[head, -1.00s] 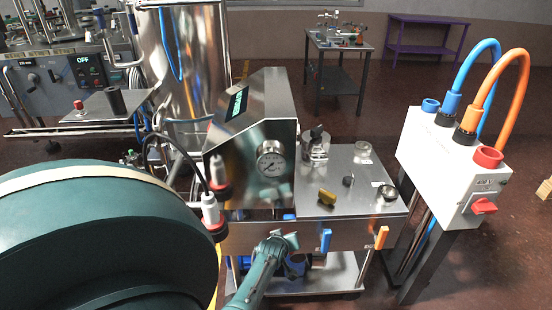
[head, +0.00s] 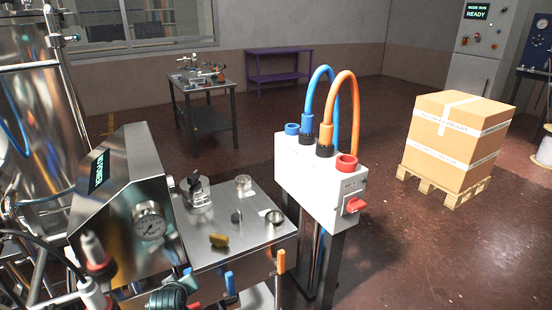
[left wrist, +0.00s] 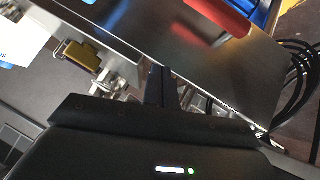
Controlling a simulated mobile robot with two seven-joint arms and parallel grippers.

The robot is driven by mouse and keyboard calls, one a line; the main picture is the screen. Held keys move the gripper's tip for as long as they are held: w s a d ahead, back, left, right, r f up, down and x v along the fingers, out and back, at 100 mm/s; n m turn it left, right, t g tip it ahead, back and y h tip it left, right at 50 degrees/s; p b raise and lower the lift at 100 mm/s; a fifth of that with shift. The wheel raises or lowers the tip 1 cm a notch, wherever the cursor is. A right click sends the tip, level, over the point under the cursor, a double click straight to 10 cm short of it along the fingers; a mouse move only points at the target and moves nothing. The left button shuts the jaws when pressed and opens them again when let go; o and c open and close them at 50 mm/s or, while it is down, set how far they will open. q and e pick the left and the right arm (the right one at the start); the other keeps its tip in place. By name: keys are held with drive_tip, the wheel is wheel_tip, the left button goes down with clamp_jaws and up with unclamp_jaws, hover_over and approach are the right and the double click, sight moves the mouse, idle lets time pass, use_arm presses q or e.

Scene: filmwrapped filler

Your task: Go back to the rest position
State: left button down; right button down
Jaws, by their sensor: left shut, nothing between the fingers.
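My left gripper (left wrist: 162,88) shows in the left wrist view with its dark fingers together and nothing between them. It is close to a steel panel (left wrist: 130,20) of the machine. My right gripper is in neither view.
A boxed pallet (head: 440,186) stands at right; floor between is clear.

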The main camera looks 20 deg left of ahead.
use_arm(q)
drive_tip(key=s+d+r+m+h+p, duration=0.1)
drive_tip(key=s+d+m, duration=0.4)
drive_tip(key=d, duration=0.5)
drive_tip(key=s+d+r+m+t+h+p, duration=0.1)
drive_tip(key=s+d+r+m+h, duration=0.3)
drive_tip(key=d, duration=0.6)
drive_tip(key=s+d+r+m+t+h+p, duration=0.1)
drive_tip(key=s+d+r+m+h, duration=0.1)
drive_tip(key=s+d+m, duration=0.3)
drive_tip(key=s+d+h, duration=0.1)
drive_tip(key=s+d, duration=0.2)
drive_tip(key=d, duration=0.1)
drive_tip(key=shift+d+r+m, duration=0.25)
drive_tip(key=shift+d+m, duration=0.05)
drive_tip(key=shift+d, duration=0.1)
drive_tip(key=shift+s, duration=0.1)
